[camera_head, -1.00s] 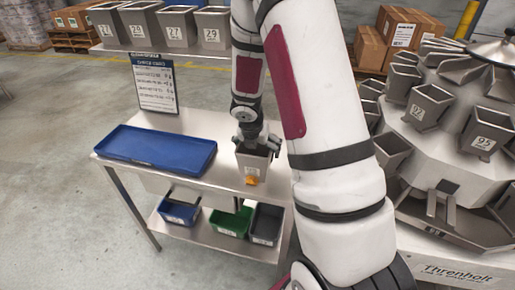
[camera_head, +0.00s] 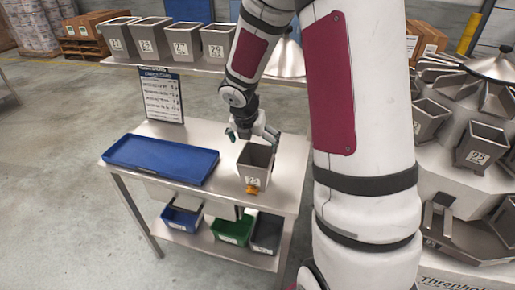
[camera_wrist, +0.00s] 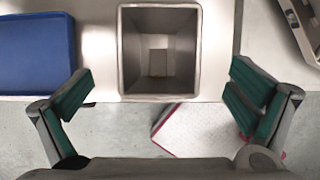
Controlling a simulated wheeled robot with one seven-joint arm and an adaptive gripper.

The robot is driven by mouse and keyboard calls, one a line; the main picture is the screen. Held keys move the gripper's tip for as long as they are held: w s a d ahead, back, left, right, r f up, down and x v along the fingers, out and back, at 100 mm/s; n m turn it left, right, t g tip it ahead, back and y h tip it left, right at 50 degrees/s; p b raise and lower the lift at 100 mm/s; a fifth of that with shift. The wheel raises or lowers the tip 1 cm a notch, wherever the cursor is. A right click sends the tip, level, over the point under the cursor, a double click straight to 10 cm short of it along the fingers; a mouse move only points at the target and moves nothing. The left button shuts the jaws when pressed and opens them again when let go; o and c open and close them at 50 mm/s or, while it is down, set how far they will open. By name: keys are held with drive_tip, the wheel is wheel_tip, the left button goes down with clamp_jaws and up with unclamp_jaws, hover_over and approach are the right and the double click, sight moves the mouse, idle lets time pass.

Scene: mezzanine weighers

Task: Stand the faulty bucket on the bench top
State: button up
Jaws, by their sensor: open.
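A steel bucket (camera_head: 255,165) with a numbered label and an orange tag on its front stands upright on the bench top (camera_head: 222,184), right of the blue tray. In the wrist view I look down into the open, empty bucket (camera_wrist: 160,55). My gripper (camera_head: 253,134) is just above and behind the bucket in the head view, apart from it. In the wrist view its green-padded fingers (camera_wrist: 160,105) are wide apart, with nothing between them.
A blue tray (camera_head: 160,160) lies on the bench's left part, with a sign (camera_head: 161,95) behind it. Several numbered buckets stand on the back shelf (camera_head: 190,65). Coloured bins (camera_head: 232,229) sit on the lower shelf. The weigher (camera_head: 480,150) stands at right.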

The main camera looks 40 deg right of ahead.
drive_tip(key=s+a+r+m+t, duration=0.1)
drive_tip(key=s+a+r+m, duration=0.25)
drive_tip(key=r+m, duration=0.3)
drive_tip(key=s+a+r+m, duration=0.3)
drive_tip(key=s+r+m, duration=0.2)
drive_tip(key=r, duration=0.3)
drive_tip(key=s+a+r+m+t+y, duration=0.1)
drive_tip(key=s+a+r+m, duration=0.2)
drive_tip(key=s+a+m, duration=0.2)
drive_tip(key=s+a+r+m+y, duration=0.2)
drive_tip(key=s+a+r+m, duration=0.2)
drive_tip(key=s+m, duration=0.5)
drive_tip(key=shift+s+a+t+y, duration=0.3)
drive_tip(key=shift+s+a+t, duration=0.1)
drive_tip(key=shift+a, duration=0.65)
